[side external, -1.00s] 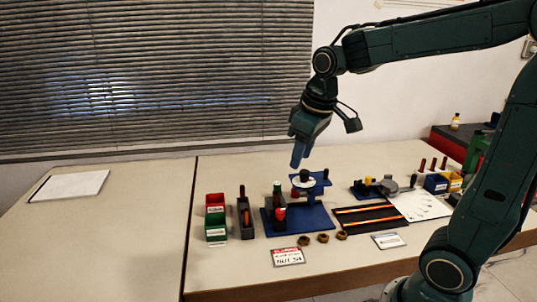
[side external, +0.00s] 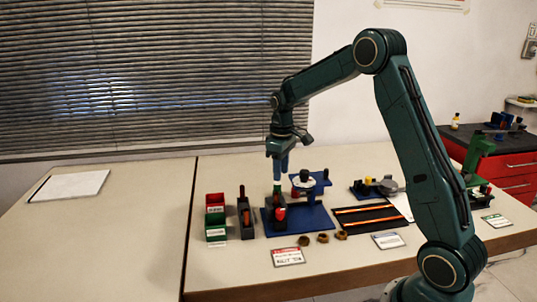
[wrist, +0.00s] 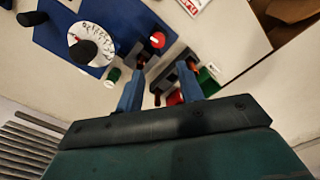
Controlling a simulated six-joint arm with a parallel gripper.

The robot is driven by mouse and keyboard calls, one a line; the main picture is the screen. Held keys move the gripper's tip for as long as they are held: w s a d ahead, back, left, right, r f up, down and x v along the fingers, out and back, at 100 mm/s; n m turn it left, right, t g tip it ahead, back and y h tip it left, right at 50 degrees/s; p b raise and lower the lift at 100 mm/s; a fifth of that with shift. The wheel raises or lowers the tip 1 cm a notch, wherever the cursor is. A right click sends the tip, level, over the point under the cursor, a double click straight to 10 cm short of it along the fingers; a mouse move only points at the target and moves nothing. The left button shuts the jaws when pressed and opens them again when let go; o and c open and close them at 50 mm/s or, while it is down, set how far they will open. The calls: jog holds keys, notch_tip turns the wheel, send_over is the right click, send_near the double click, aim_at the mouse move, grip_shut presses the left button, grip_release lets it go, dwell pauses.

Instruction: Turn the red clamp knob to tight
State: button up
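The red clamp knob (side external: 280,214), with a pale mark, sits low at the front of a dark post (side external: 277,200) on the rig's blue base (side external: 312,223). In the wrist view the red knob (wrist: 157,40) is just beyond my fingertips. My gripper (side external: 281,170) points down above the post, higher than the knob and apart from it. In the wrist view the two blue fingers of my gripper (wrist: 160,72) stand apart with nothing held between them. A white dial (wrist: 90,42) with a black knob lies to the left there.
A dark holder (side external: 245,217) and red and green bins (side external: 216,222) stand left of the rig. Several brass nuts (side external: 323,238) and a label card (side external: 288,257) lie in front. A black tray with orange strips (side external: 370,216) lies to the right. The left table is mostly clear.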

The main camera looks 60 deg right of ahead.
aim_at(280, 210)
jog(key=shift+w+d+f, duration=0.15)
jog(key=shift+d+f, duration=0.15)
jog(key=shift+f, duration=0.15)
jog(key=shift+f, duration=0.1)
notch_tip(280, 210, down, 14)
jog(key=shift+r, duration=0.2)
dwell(0.4)
jog(key=c, duration=0.7)
jog(key=shift+m, duration=0.9)
